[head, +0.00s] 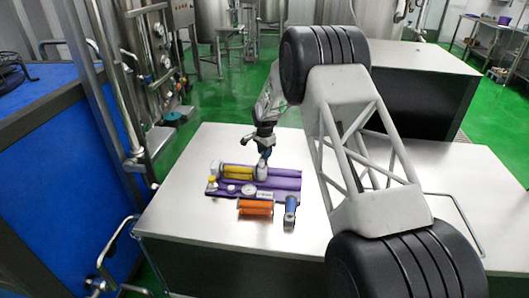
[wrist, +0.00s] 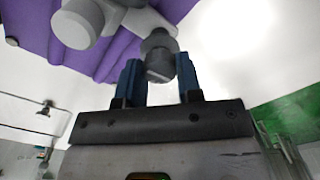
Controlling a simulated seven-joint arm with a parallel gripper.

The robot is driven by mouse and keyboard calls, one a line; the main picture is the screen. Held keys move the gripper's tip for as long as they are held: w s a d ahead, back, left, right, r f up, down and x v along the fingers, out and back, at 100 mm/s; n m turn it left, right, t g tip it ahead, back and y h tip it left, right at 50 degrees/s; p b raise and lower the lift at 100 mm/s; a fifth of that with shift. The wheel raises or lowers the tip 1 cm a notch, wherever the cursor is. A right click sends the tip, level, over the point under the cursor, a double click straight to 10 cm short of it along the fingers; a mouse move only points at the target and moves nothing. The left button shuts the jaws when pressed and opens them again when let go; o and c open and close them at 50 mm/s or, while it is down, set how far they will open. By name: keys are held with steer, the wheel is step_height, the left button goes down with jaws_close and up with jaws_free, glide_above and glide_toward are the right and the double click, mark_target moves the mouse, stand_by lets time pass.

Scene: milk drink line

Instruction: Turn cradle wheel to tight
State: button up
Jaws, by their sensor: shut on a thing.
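A purple cradle base (head: 287,184) lies on the table and bears a yellow cylinder (head: 239,172) lying on its side between grey end pieces. My gripper (head: 265,158) points down at the right end of the yellow cylinder. In the wrist view my gripper's two blue fingers (wrist: 158,68) stand on either side of a dark grey round knob (wrist: 160,48), which looks like the cradle wheel. The fingers are shut on it. The purple base also shows in the wrist view (wrist: 25,30), with a lighter grey cylindrical part (wrist: 80,22). No wheel marking is readable.
An orange roller (head: 255,208) and a blue-and-grey tool (head: 290,212) lie on the table in front of the base. A round dial (head: 248,190) sits on the base's front side. The pale table top (head: 190,235) is clear at the front left.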

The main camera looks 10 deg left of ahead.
steer(key=shift+m, duration=0.5)
steer(key=o, duration=0.9)
steer(key=shift+o, duration=0.2)
steer(key=shift+r, duration=3.9)
